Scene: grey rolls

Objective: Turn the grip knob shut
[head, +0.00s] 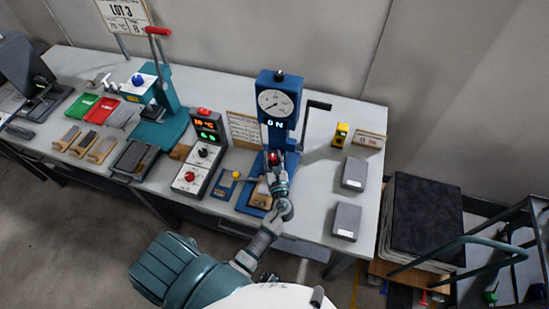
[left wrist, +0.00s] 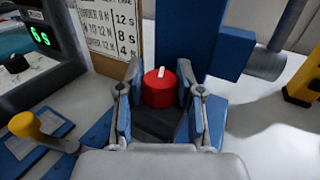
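The grip knob is red with a white mark on top. It sits low on the front of the blue test stand, in the head view (head: 273,158) and the left wrist view (left wrist: 160,88). The blue stand (head: 279,92) carries a round dial and a lit display reading ON. My left gripper (head: 276,172) reaches the knob from the front. In the left wrist view its two fingers (left wrist: 160,78) flank the knob on both sides, close to it. Whether the pads press on it I cannot make out. My right gripper is out of view.
A control box (head: 201,155) with lit digits stands left of the stand. A yellow-knobbed lever (left wrist: 26,125) is close on the left in the wrist view. A black crank handle (head: 318,106) juts out right of the stand. Grey boxes (head: 354,173) lie further right.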

